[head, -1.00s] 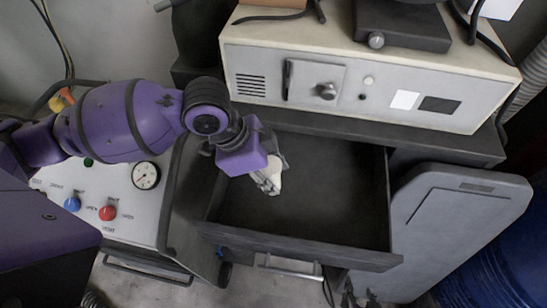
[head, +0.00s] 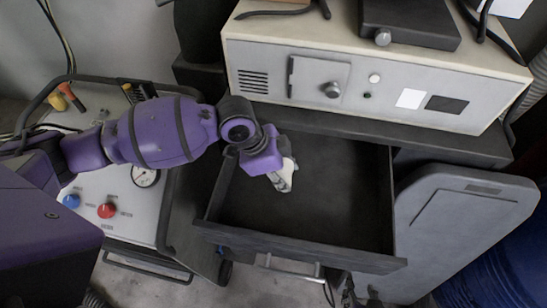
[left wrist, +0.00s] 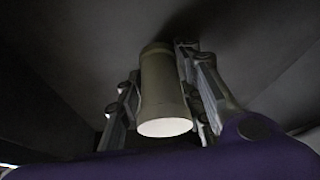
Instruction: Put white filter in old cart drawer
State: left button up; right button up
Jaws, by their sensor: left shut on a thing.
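The white filter (left wrist: 163,90) is a pale cylinder with a bright round end, held between the fingers of my left gripper (left wrist: 165,95) in the left wrist view. In the head view my left gripper (head: 281,172) is over the open dark drawer (head: 345,205) of the cart, toward the drawer's left side. Only a small pale part of the filter shows there, beside the fingers. I cannot tell whether the filter touches the drawer floor. The drawer looks otherwise empty.
A beige instrument box (head: 380,75) stands on the cart top behind the drawer. A panel with a gauge (head: 145,176) and red and blue knobs is at left. A grey panel (head: 462,225) and a blue drum (head: 510,265) are at right. The drawer's middle and right are clear.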

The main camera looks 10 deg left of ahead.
pick_arm(q)
jog(key=o, duration=1.2)
jog(key=v, duration=1.2)
jog(key=shift+p, duration=0.35)
